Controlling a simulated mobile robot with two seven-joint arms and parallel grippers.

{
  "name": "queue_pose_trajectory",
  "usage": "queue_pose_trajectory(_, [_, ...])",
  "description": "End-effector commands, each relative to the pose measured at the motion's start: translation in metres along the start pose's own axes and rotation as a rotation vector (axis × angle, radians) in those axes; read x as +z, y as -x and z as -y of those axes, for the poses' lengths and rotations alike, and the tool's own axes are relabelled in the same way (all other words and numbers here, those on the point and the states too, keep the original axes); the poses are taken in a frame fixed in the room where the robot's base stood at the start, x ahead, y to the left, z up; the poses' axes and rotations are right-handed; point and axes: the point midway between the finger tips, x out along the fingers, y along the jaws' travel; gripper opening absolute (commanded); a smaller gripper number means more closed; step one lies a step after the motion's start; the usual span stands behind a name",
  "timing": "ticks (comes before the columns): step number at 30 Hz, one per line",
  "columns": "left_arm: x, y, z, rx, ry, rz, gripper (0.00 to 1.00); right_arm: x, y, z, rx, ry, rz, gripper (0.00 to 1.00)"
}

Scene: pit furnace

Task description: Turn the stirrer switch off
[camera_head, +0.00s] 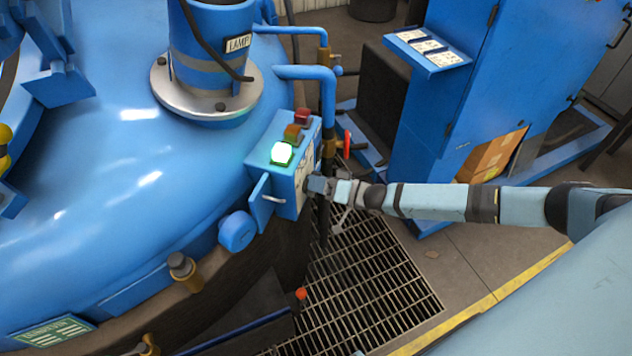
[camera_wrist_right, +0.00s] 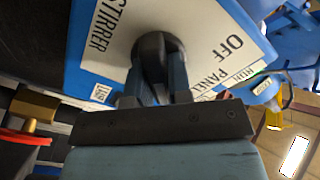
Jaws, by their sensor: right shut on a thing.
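The stirrer switch is a dark round knob (camera_wrist_right: 158,52) on a white label plate (camera_wrist_right: 205,38) marked STIRRER and OFF, in the right wrist view. My right gripper (camera_wrist_right: 162,80) is shut on the knob, one finger on each side. In the head view my right gripper (camera_head: 316,185) reaches in from the right and meets the right face of a blue switch box (camera_head: 284,178). The box carries a lit green-white lamp (camera_head: 281,153), an orange lamp (camera_head: 293,132) and a red lamp (camera_head: 302,115). The gripper hides part of the knob. My left gripper is not visible.
The box stands against a large blue domed vessel (camera_head: 130,200). Blue pipes (camera_head: 327,95) rise just behind the box. A floor grating (camera_head: 372,285) lies below my right arm. A blue cabinet (camera_head: 475,85) stands at the back right, with cardboard boxes (camera_head: 490,158).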

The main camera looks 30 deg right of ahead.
Motion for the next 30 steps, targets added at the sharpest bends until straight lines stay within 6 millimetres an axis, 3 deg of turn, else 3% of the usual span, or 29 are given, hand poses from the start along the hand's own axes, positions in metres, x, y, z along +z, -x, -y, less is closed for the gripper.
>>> queue_pose_trajectory(11, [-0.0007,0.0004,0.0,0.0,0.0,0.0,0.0,0.0008,0.0003,0.001,0.001,0.111,0.0,0.0])
queue_pose_trajectory(30, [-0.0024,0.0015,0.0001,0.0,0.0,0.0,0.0,0.002,0.0004,0.005,0.001,0.687,-0.001,0.0])
